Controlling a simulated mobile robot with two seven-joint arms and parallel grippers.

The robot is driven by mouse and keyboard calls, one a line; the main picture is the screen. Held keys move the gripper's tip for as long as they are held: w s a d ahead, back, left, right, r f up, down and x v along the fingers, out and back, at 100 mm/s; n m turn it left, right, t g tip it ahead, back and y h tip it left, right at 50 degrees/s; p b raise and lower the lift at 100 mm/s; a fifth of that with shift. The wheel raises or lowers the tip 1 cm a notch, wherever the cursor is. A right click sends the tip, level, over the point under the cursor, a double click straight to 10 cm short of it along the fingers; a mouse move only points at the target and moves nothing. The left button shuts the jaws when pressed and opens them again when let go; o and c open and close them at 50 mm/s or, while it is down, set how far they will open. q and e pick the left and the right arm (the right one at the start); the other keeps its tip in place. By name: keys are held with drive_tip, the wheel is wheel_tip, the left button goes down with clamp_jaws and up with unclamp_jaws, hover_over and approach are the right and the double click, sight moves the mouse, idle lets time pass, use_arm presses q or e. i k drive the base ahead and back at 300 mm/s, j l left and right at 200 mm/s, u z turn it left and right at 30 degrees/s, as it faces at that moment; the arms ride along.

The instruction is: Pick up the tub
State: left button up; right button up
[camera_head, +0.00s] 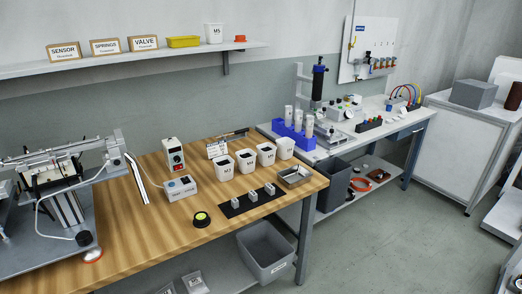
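Several white tubs with dark lettering stand upright in a slanting row near the back edge of the wooden bench. The leftmost is one tub (224,168), then a second tub (246,161), a third tub (266,154) and a fourth tub (285,148) at the right. Another white tub (213,33) stands on the wall shelf. I cannot tell which one the task means, and the lettering is too small to read surely. Neither of my grippers shows in the head view.
A black mat (234,208) with small grey blocks and a metal tray (295,176) lie in front of the tubs. A control box (174,155) stands left of them. A gantry machine (62,185) fills the bench's left end. Bare wood (150,235) lies between.

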sight(285, 149)
drive_tip(key=i+l+u, duration=0.15)
drive_tip(key=l+u, duration=0.15)
drive_tip(key=i+l+u, duration=0.35)
drive_tip(key=l, duration=0.5)
drive_tip(key=i+l, duration=0.15)
drive_tip(key=l, duration=0.45)
drive_tip(key=i+l+u, duration=0.15)
drive_tip(key=l, duration=0.45)
drive_tip(key=l+u, duration=0.1)
drive_tip(key=l, duration=0.5)
